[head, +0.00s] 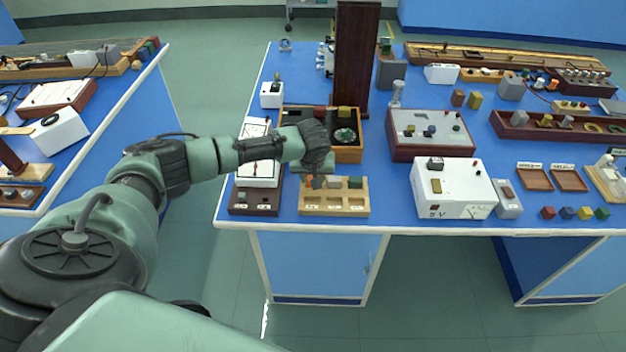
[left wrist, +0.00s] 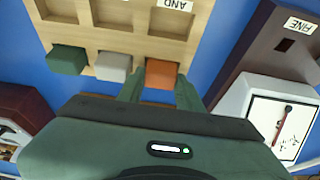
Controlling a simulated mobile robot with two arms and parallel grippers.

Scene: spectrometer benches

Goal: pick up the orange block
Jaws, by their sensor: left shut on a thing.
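The orange block (left wrist: 161,73) is between the two fingers of my left gripper (left wrist: 160,92), which is shut on it. In the head view my left gripper (head: 314,176) is over the back left of a wooden tray (head: 334,208) with labelled compartments. A grey block (left wrist: 114,66) and a green block (left wrist: 67,60) stand in a row beside the orange one. I cannot tell whether the orange block is clear of the surface under it. My right gripper is not in view.
A white meter on a dark base (head: 254,205) stands close left of the tray. An orange-brown box (head: 349,155) and a tall dark column (head: 355,60) stand behind. The blue bench top (head: 390,190) is clear right of the tray.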

